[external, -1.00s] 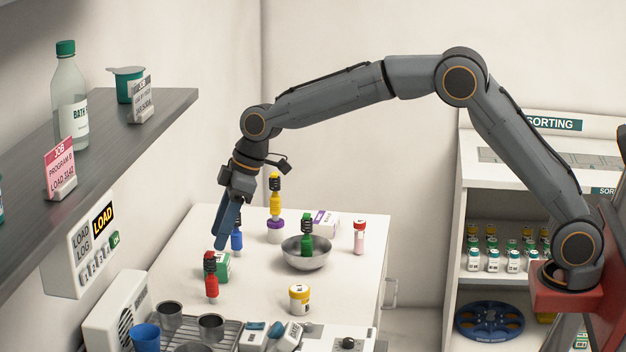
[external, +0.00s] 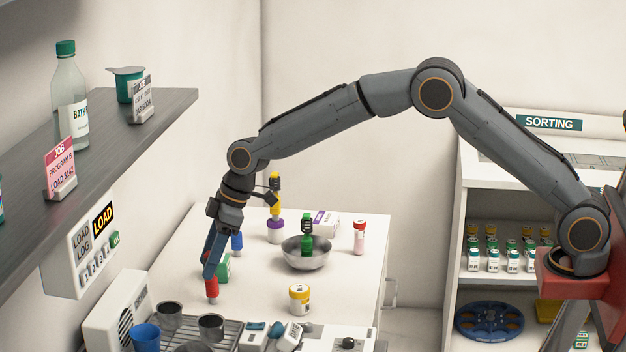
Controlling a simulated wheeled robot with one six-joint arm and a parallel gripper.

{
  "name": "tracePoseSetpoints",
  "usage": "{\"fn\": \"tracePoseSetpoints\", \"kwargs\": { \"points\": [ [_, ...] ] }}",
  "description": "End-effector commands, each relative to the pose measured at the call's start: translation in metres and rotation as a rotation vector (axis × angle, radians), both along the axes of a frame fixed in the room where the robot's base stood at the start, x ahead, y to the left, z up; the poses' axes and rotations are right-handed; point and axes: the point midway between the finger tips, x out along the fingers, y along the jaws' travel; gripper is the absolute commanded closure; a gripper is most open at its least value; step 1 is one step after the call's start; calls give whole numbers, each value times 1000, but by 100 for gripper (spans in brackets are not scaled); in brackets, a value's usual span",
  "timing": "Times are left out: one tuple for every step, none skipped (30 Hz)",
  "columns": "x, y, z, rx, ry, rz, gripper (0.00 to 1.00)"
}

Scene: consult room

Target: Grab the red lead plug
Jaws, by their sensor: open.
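The red lead plug (external: 212,288) stands upright on the white table (external: 345,275), near its left side. My gripper (external: 208,270) is open and points down at the plug, with its blue fingers at the plug's upper part. The fingers hide the plug's dark ribbed top. I cannot tell from this view whether they touch it. A blue plug (external: 237,242) stands just behind the gripper. A green plug (external: 307,243) stands in the metal bowl (external: 306,262). A yellow plug (external: 275,205) stands on a purple-lidded jar (external: 275,228).
A green box (external: 223,268) is close behind the red plug. A yellow-banded jar (external: 299,298) stands to the right. A wire rack (external: 225,338) with metal cups (external: 211,325) lies in front. A shelf (external: 165,108) overhangs at left.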

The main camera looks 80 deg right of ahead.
Motion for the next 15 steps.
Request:
{"fn": "tracePoseSetpoints", "kwargs": {
  "points": [
    [0, 0, 0, 0, 0, 0, 54],
    [0, 0, 0, 0, 0, 0, 56],
    [0, 0, 0, 0, 0, 0, 63],
    [0, 0, 0, 0, 0, 0, 68],
    [0, 0, 0, 0, 0, 0, 73],
    [0, 0, 0, 0, 0, 0, 80],
    [0, 0, 0, 0, 0, 0, 85],
    [0, 0, 0, 0, 0, 0, 90],
    [0, 0, 0, 0, 0, 0, 96],
    [0, 0, 0, 0, 0, 0, 100],
    [0, 0, 0, 0, 0, 0, 100],
    [0, 0, 1, 0, 0, 0, 100],
    [0, 0, 1, 0, 0, 0, 100],
    [0, 0, 1, 0, 0, 0, 100],
    [0, 0, 1, 0, 0, 0, 100]
  ]
}}
